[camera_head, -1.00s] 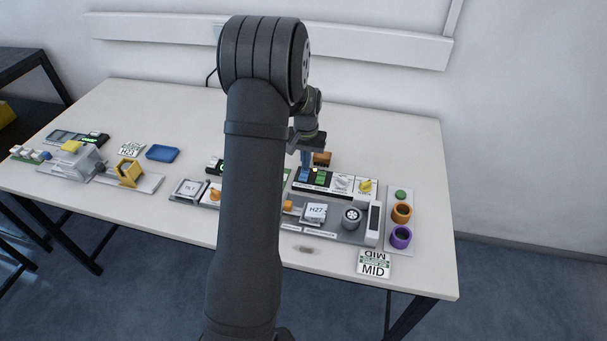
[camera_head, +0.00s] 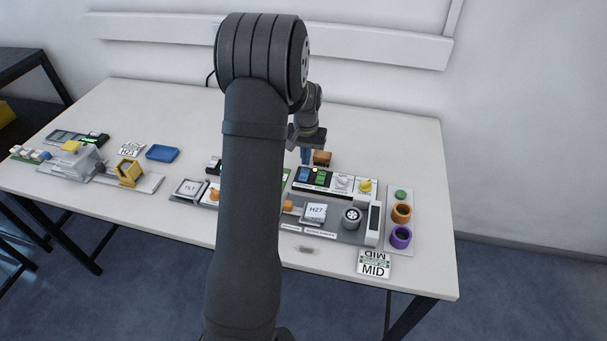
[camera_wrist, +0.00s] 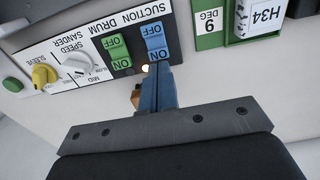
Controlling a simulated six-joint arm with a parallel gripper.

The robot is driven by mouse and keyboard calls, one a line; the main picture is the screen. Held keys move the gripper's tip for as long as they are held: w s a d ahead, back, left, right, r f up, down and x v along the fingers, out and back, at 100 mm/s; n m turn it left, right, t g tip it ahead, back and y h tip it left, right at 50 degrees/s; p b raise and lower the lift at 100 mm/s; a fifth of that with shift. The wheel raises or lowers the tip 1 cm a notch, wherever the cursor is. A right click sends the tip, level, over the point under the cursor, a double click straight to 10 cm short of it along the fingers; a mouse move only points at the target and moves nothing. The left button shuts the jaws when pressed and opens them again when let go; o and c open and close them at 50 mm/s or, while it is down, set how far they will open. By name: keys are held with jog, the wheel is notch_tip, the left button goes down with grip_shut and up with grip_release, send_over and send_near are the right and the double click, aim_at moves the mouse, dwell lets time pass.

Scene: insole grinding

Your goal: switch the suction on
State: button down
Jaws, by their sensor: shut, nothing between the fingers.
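The control panel (camera_wrist: 87,67) carries a blue rocker switch (camera_wrist: 155,40) and a green one (camera_wrist: 117,48), each marked OFF and ON, beside the words SUCTION and DRUM. In the wrist view the lettering is upside down. The blue switch (camera_head: 303,174) also shows in the head view. My gripper (camera_wrist: 158,66) is shut and empty, its blue fingertips by the ON end of the blue switch. It also shows in the head view (camera_head: 306,163), just behind the panel. I cannot tell whether the fingertips touch the switch, nor which way it is tipped. A small pale lamp (camera_wrist: 145,68) shows beside the fingers.
A white knob (camera_wrist: 78,64) and a yellow knob (camera_wrist: 43,74) sit on the same panel. A brown block (camera_head: 322,158) stands close to my gripper. Green-framed cards (camera_wrist: 209,23) lie on the other side. The back of the table (camera_head: 380,130) is clear.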

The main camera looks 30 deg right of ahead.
jog(key=shift+r, duration=2.45)
jog(key=shift+f, duration=0.1)
notch_tip(320, 180, down, 7)
jog(key=shift+r, duration=0.2)
jog(key=s+a+r, duration=0.2)
jog(key=r, duration=0.9)
jog(key=s+a+r+t+h, duration=0.1)
jog(key=s+a+r, duration=0.1)
jog(key=r, duration=0.8)
jog(key=shift+s+a+r, duration=0.25)
jog(key=shift+a+r, duration=0.1)
jog(key=shift+r, duration=0.05)
